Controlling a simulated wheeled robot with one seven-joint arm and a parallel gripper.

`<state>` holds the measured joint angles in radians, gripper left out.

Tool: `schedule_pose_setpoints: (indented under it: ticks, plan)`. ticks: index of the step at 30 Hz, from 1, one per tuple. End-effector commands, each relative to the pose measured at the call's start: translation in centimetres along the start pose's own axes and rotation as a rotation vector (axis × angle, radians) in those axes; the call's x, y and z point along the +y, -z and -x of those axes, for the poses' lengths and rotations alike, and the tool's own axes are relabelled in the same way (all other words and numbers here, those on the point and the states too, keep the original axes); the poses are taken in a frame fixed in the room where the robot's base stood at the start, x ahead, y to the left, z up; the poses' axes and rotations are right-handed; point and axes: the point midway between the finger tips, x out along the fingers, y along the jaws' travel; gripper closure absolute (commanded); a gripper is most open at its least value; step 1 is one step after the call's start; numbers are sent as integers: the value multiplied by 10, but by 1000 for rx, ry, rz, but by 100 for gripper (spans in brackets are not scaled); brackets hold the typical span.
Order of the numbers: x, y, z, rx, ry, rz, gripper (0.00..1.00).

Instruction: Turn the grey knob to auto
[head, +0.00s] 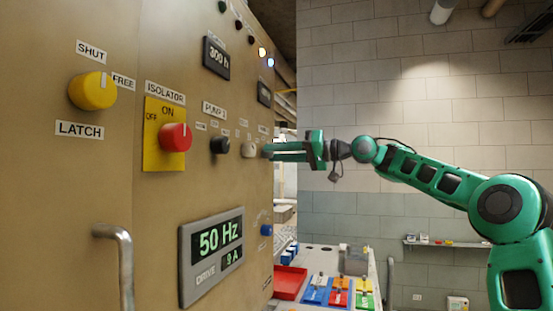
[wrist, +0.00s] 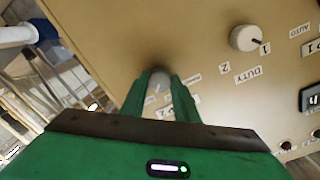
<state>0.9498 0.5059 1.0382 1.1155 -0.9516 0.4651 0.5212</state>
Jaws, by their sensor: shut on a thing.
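My gripper (head: 267,152) reaches the tan panel from the right, at the far end of a row of knobs. In the wrist view its two green fingers (wrist: 160,82) are shut on a small grey knob (wrist: 157,86), one on each side. Only part of this knob shows between the fingers, and I cannot tell where its pointer stands. Small labels beside it are too blurred to read. In the head view the fingers hide it. An AUTO label (wrist: 299,30) shows at the upper right of the wrist view, away from the held knob.
A pale knob (wrist: 246,38) marked 1, 2 and DUTY is close by; it also shows in the head view (head: 248,150). A black knob (head: 220,145), red isolator knob (head: 175,137) and yellow knob (head: 93,91) stand further left. A bar handle (head: 123,265) sticks out lower left.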

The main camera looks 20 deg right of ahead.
Motion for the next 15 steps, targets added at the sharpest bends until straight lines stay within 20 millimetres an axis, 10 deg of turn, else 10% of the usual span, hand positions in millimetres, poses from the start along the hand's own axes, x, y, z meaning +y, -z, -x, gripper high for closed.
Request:
schedule_pose_setpoints:
  ticks: [10,12,15]
  plan:
    - [2,2,1,6,-5,-7,95]
    - [2,2,1,6,-4,-7,61]
    - [2,2,1,4,-3,-6,54]
